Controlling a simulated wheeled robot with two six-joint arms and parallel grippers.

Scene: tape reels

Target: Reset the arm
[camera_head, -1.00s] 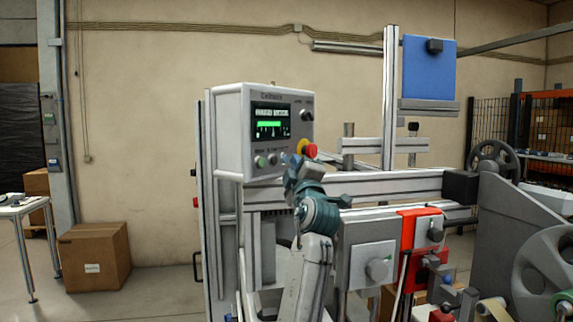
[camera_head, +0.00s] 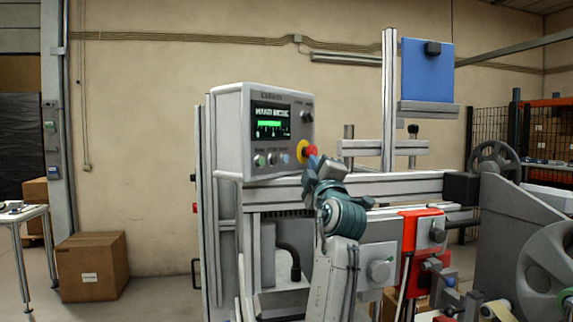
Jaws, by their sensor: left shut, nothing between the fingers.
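My left arm comes up from the bottom middle of the head view. Its teal gripper (camera_head: 318,164) is shut and empty, just below and right of the red emergency button (camera_head: 311,152) on its yellow ring. I cannot tell whether it touches anything. The grey control box (camera_head: 232,130) stands behind it to the left, with a lit green screen (camera_head: 270,123) and a row of small buttons (camera_head: 272,159) below, now uncovered. My right gripper is not in view.
The machine frame's horizontal rail (camera_head: 400,185) runs behind my left arm. A red bracket (camera_head: 420,235) and a grey knob box (camera_head: 372,268) sit to its right. A large grey reel (camera_head: 548,265) is at far right. A cardboard box (camera_head: 92,267) stands on the floor left.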

